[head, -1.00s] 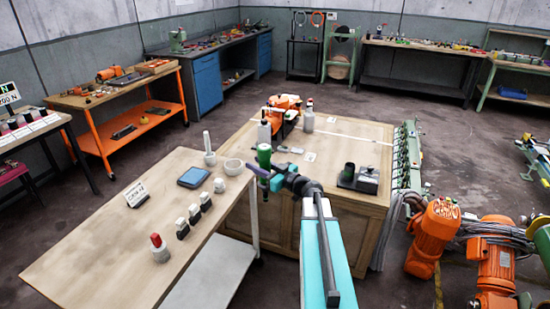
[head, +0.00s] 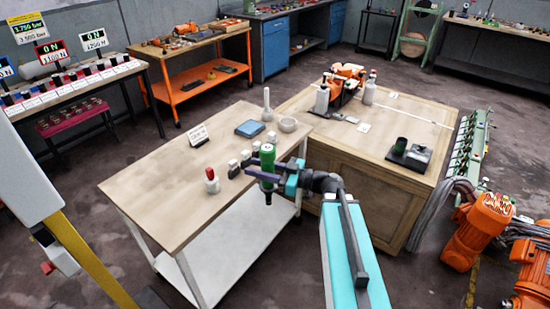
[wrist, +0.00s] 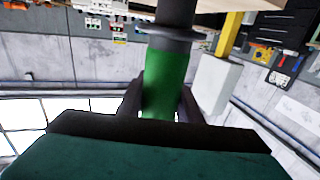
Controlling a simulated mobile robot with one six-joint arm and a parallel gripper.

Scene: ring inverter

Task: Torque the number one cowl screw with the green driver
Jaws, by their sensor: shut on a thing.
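My gripper (head: 267,178) is shut on the green driver (head: 267,158) and holds it upright in the air beside the right edge of the near workbench. In the wrist view the driver's green body (wrist: 166,80) sits between my two dark fingers, with its dark grey collar toward the top of the picture. An orange machine (head: 347,78) stands at the back of the wooden crate-like table (head: 375,185). I cannot make out a cowl or a numbered screw on it at this size.
The near workbench (head: 150,195) holds a red-capped bottle (head: 211,181), small dark-and-white blocks, a blue tray (head: 249,128) and a white bowl (head: 288,124). A dark fixture (head: 408,152) sits on the wooden table. Orange motors (head: 480,228) stand on the floor at right. A yellow post (head: 90,260) stands at left.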

